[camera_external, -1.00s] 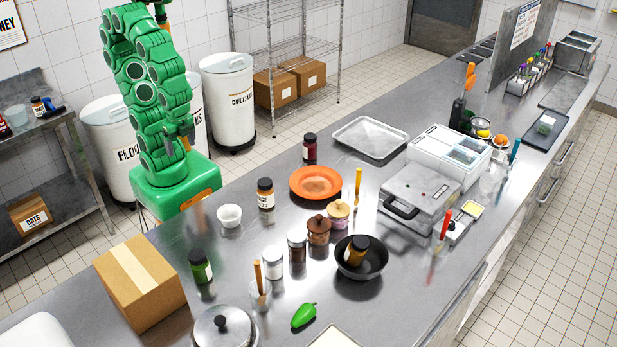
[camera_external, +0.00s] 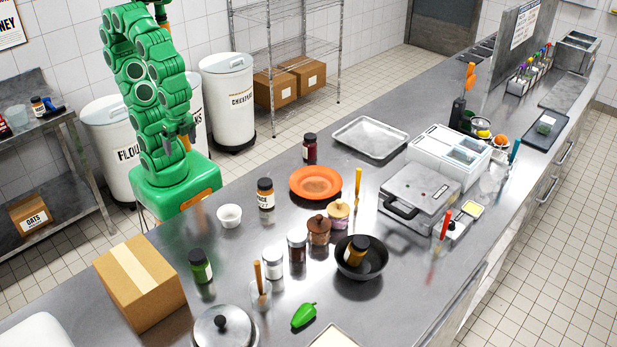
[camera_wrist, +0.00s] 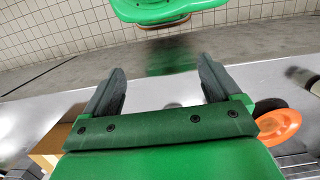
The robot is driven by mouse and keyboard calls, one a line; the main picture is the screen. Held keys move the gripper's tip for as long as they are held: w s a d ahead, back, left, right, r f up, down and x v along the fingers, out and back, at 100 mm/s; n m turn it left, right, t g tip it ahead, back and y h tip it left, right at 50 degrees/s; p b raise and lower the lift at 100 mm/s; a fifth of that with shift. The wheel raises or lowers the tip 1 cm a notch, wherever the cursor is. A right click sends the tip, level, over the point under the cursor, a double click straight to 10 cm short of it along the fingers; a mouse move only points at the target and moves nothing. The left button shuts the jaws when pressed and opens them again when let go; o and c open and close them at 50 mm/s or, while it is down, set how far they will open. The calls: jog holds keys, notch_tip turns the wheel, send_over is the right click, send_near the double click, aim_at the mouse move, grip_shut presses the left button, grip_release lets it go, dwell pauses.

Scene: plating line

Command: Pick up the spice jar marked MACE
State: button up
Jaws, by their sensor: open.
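The jar whose label appears to read MACE (camera_external: 265,195) is amber-brown with a black lid and a white label. It stands upright on the steel counter, left of the orange plate, in the external view. My gripper (camera_wrist: 160,88) shows in the wrist view with its two dark fingers wide apart and nothing between them. I cannot clearly identify the jar in the wrist view.
A white bowl (camera_external: 229,215) stands just left of the jar, and the orange plate (camera_external: 316,182) just right. A dark red jar (camera_external: 310,148) stands behind the plate. Several jars and a black pan (camera_external: 361,263) are nearer the front. A cardboard box (camera_external: 139,282) sits at the left.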

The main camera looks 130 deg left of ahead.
notch_tip(320, 180, up, 5)
jog(key=m+t+y, duration=0.2)
jog(key=m+y, duration=1.1)
jog(key=m, duration=0.5)
send_over(258, 192)
jog(key=d, duration=0.3)
jog(key=shift+y, duration=0.3)
notch_tip(258, 192, down, 16)
jog(key=shift+r, duration=0.2)
jog(key=shift+f, duration=0.55)
jog(key=shift+a+f, duration=0.15)
jog(key=shift+w+x, duration=0.15)
jog(key=shift+x, duration=1.7)
jog(key=shift+w+x, duration=0.15)
jog(key=shift+x, duration=1.7)
jog(key=shift+c, duration=0.5)
